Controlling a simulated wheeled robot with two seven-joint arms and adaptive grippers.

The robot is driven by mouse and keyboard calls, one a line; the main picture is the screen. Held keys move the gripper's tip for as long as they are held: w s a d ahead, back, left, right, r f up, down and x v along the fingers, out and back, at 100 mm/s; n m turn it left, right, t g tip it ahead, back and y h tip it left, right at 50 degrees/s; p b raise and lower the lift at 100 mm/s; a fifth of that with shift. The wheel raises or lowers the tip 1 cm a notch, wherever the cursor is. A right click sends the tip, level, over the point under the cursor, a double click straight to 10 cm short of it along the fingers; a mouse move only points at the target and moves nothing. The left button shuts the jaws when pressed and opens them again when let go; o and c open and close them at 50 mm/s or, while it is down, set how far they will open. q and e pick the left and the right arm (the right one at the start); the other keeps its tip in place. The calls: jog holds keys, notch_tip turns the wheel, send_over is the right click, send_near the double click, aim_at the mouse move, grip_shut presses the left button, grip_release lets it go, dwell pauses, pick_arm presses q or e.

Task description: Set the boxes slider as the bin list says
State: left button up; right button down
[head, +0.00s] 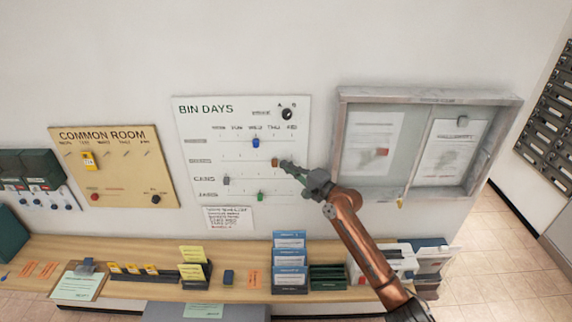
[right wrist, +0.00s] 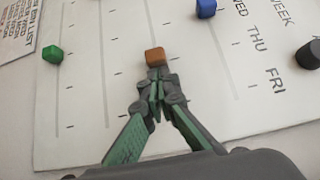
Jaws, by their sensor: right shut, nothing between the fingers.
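The white BIN DAYS board (head: 215,125) hangs on the wall. An orange-brown slider knob (head: 275,162) sits on its second row, about under THU; that row's label is too small to read. The knob also shows in the right wrist view (right wrist: 155,57). My right gripper (head: 288,165) is shut and empty, its tips (right wrist: 157,84) right beside the knob on the FRI side. I cannot tell whether they touch it. The bin list (head: 229,218) is a paper below the board, mostly unreadable. My left gripper is not in view.
Other knobs are blue (head: 255,143) on the top row, grey (head: 226,181) on CANS and green (head: 260,197) on JARS. A black dial (head: 288,114) is at the board's top right. A glass notice case (head: 410,150) hangs to the right; a cluttered shelf (head: 240,290) runs below.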

jog(key=shift+a, duration=0.2)
jog(key=a+p, duration=0.3)
jog(key=a, duration=0.5)
jog(key=shift+a+r, duration=0.15)
jog(key=shift+a, duration=0.2)
send_near(224, 161)
jog(key=x, duration=0.5)
jog(key=shift+p, duration=0.4)
jog(key=shift+a+r, duration=0.1)
jog(key=shift+a, duration=0.05)
